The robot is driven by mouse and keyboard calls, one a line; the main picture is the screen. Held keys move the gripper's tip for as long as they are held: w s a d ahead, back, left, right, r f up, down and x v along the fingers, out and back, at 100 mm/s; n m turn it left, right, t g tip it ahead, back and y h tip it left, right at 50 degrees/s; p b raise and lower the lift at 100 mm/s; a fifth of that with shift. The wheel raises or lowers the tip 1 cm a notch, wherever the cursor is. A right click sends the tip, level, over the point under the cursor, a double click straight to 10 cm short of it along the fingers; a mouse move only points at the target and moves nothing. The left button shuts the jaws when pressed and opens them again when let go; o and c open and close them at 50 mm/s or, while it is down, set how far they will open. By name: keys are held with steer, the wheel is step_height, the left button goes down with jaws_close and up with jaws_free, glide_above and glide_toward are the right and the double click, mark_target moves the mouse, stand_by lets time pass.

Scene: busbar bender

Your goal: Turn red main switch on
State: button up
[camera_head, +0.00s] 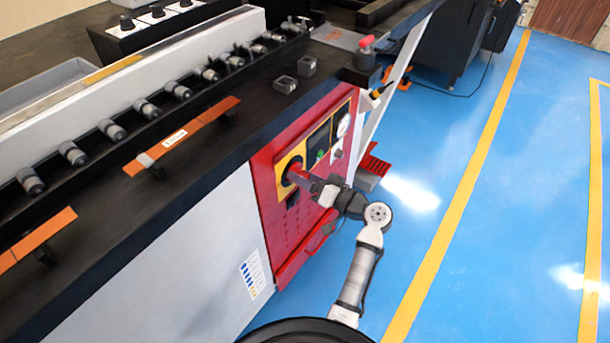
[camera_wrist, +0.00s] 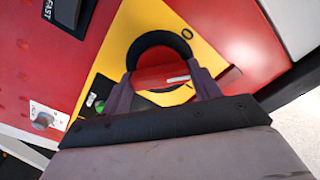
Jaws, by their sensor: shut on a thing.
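The red main switch (camera_wrist: 162,76) sits in a round black ring on a yellow plate (camera_wrist: 125,48) in the wrist view. My gripper (camera_wrist: 162,88) is shut on the switch's red handle, one finger on each side of it. In the head view the yellow plate (camera_head: 284,169) is on the red control panel (camera_head: 283,240) at the machine's end. A "0" mark (camera_wrist: 190,45) shows on the plate beside the ring.
A green button (camera_wrist: 99,106) and a metal key-like part (camera_wrist: 42,118) are near the switch. A red foot pedal (camera_head: 375,167) is beyond my arm. Blue floor to the right is open.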

steer(key=shift+m+p, duration=3)
steer(key=shift+m, duration=2)
steer(key=o, duration=1)
steer(key=b+v, duration=0.3)
steer(key=v, duration=1.1)
